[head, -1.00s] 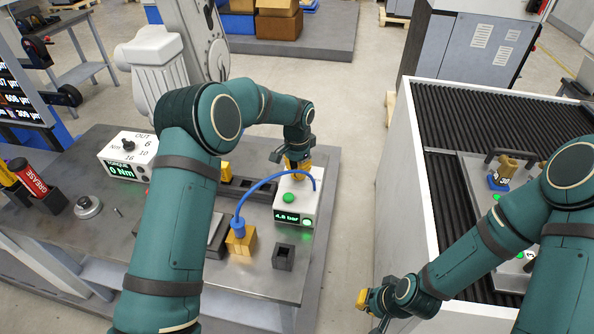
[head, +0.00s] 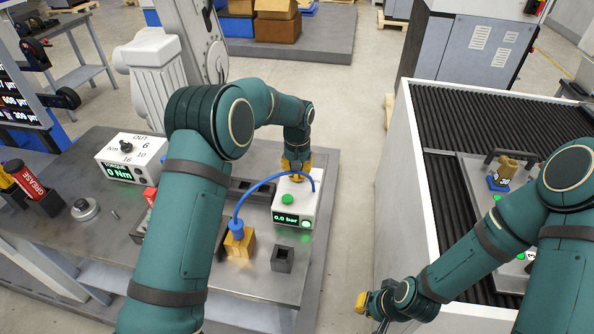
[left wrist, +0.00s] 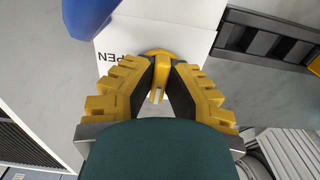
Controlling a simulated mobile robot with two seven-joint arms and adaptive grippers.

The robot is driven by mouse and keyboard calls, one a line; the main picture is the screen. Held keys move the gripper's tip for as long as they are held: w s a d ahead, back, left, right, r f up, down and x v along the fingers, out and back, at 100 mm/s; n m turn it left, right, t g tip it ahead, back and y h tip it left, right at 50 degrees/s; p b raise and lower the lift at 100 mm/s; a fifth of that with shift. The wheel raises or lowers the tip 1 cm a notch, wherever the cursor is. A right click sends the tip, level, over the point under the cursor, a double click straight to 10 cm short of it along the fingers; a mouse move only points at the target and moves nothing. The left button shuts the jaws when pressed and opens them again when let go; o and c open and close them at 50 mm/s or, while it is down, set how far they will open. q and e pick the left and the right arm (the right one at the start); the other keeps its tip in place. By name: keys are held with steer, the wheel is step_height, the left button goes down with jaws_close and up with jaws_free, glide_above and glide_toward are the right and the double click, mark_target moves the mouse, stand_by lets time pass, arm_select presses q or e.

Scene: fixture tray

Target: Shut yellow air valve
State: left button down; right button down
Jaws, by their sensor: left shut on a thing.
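The yellow air valve (left wrist: 158,56) sits on top of a white box (head: 294,205) with a green button and a display reading 0.0 bar. My left gripper (head: 296,170) reaches down onto the box top and hides the valve in the head view. In the left wrist view, its two yellow-and-black fingers are closed in on the valve's handle, one on each side. Part of an upside-down "OPEN" label shows beside the valve. My right gripper (head: 364,303) hangs low at the right of the table, its opening unclear.
A blue hose (head: 256,186) arches from the white box to a blue plug on a yellow block (head: 240,243). A dark square holder (head: 283,258) stands near it. A torque box (head: 131,157) is on the left. A roller conveyor (head: 453,117) stands at the right.

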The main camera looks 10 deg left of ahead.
arm_select(q)
steer(key=shift+s+f, duration=0.1)
stand_by(0.4)
steer(key=c, duration=1)
jaws_free()
step_height(320, 180, up, 12)
steer(key=shift+r, duration=0.1)
